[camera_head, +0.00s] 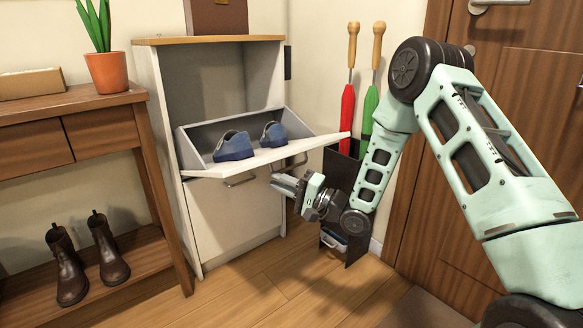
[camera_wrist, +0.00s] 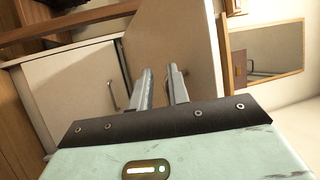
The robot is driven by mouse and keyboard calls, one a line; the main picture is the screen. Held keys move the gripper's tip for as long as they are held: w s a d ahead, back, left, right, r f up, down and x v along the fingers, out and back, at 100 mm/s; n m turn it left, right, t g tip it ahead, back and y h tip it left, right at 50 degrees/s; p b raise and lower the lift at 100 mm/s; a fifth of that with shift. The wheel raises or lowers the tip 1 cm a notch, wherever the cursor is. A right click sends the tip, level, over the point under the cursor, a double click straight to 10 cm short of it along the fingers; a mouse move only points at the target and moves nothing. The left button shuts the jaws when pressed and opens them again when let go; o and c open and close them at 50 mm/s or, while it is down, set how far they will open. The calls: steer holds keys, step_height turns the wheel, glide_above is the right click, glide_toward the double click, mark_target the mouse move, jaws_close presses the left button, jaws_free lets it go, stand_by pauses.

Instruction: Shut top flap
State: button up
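The top flap (camera_head: 270,157) of the white shoe cabinet is tilted open, out and down, its inner side facing up. Two blue shoes (camera_head: 234,147) lie in its compartment. A thin handle (camera_head: 297,162) shows under its right part. My gripper (camera_head: 285,184) is in front of and below the flap's front edge, pointing left. In the wrist view the two fingers (camera_wrist: 159,70) are apart with nothing between them. A pale panel (camera_wrist: 185,50), likely the flap, lies beyond them. I cannot tell whether a finger touches it.
The closed lower front (camera_head: 235,215) has its own handle (camera_head: 240,181). A black umbrella stand (camera_head: 342,170) stands close behind my wrist. A wooden bench (camera_head: 70,110) with a potted plant (camera_head: 107,72) and brown boots (camera_head: 68,265) is on the left. The floor in front is clear.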

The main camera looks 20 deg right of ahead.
steer(key=v, duration=1.4)
steer(key=shift+s+a+p, duration=0.3)
steer(key=shift+a, duration=0.1)
stand_by(0.4)
steer(key=shift+r, duration=0.1)
steer(key=shift+r+p, duration=0.1)
steer(key=shift+p, duration=0.25)
steer(key=shift+d, duration=0.1)
steer(key=p+v, duration=0.4)
steer(key=v, duration=1.3)
steer(key=shift+s, duration=0.1)
